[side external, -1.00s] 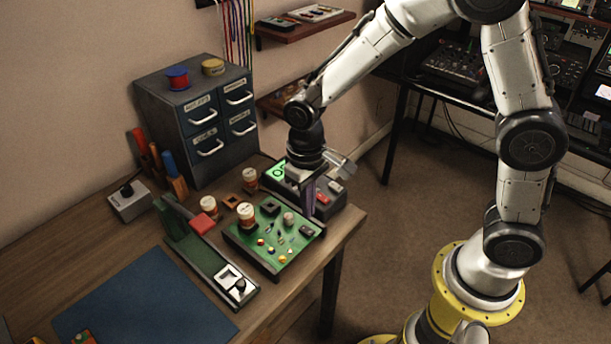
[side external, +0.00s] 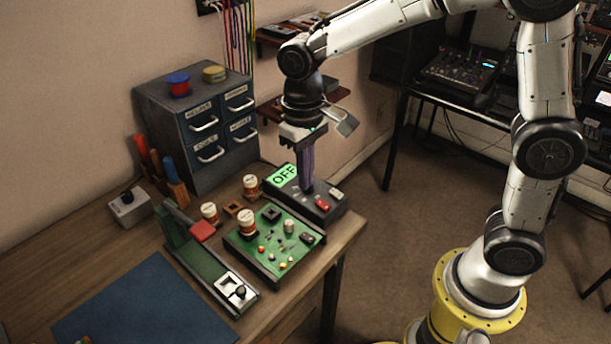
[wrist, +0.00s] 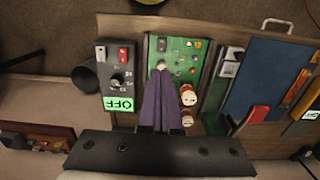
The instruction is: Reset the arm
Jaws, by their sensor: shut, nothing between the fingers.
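My gripper (side external: 306,188) is shut, with its purple fingers together and pointing down. In the side view it hangs in front of the dark tuner box (side external: 327,212), and the fingers hide part of the box's top. The box's green display (side external: 284,175) reads OFF. In the wrist view the fingertips (wrist: 161,68) overlap the green circuit board, just beside the tuner box (wrist: 103,72). A round dark knob (wrist: 116,82) shows on the box, clear of the fingers. Nothing is held.
The green circuit board (side external: 245,252) carries several small parts. A drawer cabinet (side external: 190,140) stands at the back.

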